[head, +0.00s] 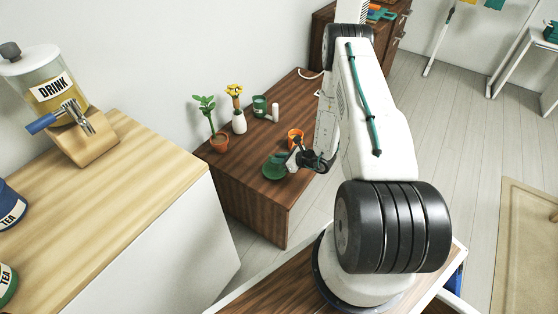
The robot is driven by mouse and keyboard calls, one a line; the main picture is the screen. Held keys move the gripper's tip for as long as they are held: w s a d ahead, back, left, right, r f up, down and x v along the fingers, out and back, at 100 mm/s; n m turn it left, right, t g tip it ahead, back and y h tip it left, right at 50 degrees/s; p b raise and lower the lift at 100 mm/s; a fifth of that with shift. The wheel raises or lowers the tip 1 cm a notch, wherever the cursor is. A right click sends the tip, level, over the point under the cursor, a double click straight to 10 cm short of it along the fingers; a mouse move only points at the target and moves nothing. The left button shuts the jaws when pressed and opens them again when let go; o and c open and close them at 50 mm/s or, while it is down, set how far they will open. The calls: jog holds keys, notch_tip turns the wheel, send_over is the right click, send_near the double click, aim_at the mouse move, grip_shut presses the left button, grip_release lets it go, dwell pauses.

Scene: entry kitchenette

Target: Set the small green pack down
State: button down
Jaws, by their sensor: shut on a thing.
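My gripper (292,162) is at the end of my arm, low over the front right part of the dark brown wooden cabinet top. It is shut on a small green pack (282,157), which is tiny here and hard to separate from the green saucer (272,172) below and beside it. I cannot tell whether the pack touches the saucer or the wood. An orange cup (295,135) stands just behind my gripper.
On the brown cabinet (246,173) stand a potted plant (219,142), a white vase with yellow flowers (239,123), a green mug (259,106) and a white cylinder (275,112). A pale wooden counter (130,190) with a drink dispenser (55,90) is at left.

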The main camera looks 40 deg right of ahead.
jog(key=shift+f, duration=0.6)
jog(key=c, duration=1.3)
grip_release()
jog(key=shift+f, duration=0.1)
jog(key=shift+c, duration=0.2)
